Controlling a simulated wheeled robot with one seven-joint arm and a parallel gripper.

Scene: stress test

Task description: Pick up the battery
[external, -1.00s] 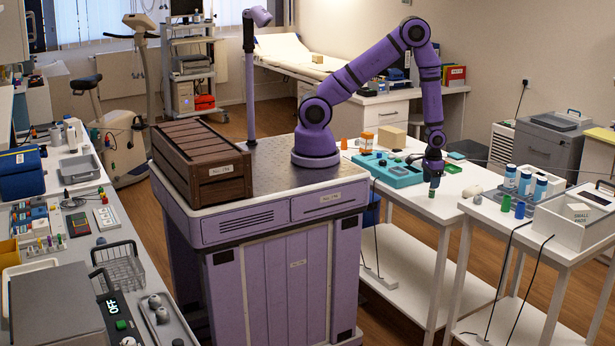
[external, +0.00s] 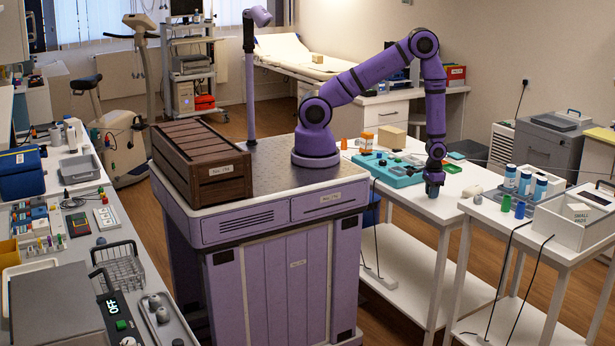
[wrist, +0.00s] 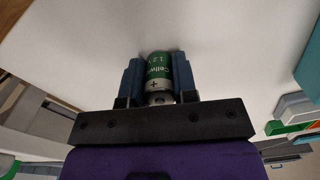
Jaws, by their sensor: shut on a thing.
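The battery (wrist: 159,68) is a small cylinder with a green label with white print and a silver band marked with a plus. In the wrist view it lies between the two blue fingers of my gripper (wrist: 158,82), which are shut on its sides. In the external view my gripper (external: 433,191) points down at the front edge of the white table (external: 405,196). The battery is hidden there by the fingers. I cannot tell whether it still touches the tabletop.
A teal device (external: 388,172) lies on the table just left of my gripper. To the right, a second white table holds blue-labelled bottles (external: 525,182), small green and blue cylinders and a white box (external: 580,212). An orange-capped jar (external: 366,140) and a tan block (external: 392,138) stand behind.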

